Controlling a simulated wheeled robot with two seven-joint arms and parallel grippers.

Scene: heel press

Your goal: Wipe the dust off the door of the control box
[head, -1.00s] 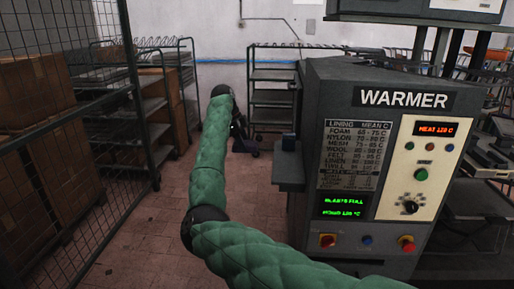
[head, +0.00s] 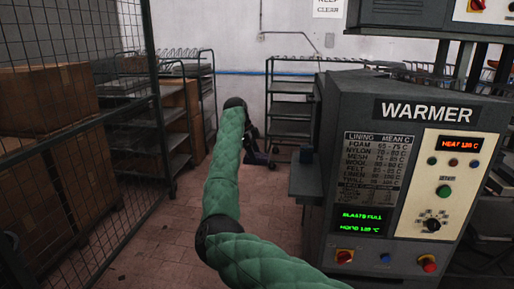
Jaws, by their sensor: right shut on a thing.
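My right arm, in a green quilted sleeve, reaches forward from the bottom of the head view. My right gripper (head: 254,137) is small and dark at its far end, partly hidden behind the wrist. It is shut on a dark blue thing (head: 262,159), which hangs low; I cannot tell for certain that it is a cloth. A grey machine marked WARMER (head: 397,110) stands at the right, with a cream control panel (head: 447,172) of lamps, a knob and a lit display. I cannot make out a dusty control box door. My left gripper is not in view.
A wire mesh fence (head: 95,130) runs along the left, with cardboard boxes (head: 40,100) behind it. A metal rack (head: 291,105) stands by the back wall. A dark ledge (head: 305,178) juts from the machine's left side. The tiled floor (head: 165,235) between is clear.

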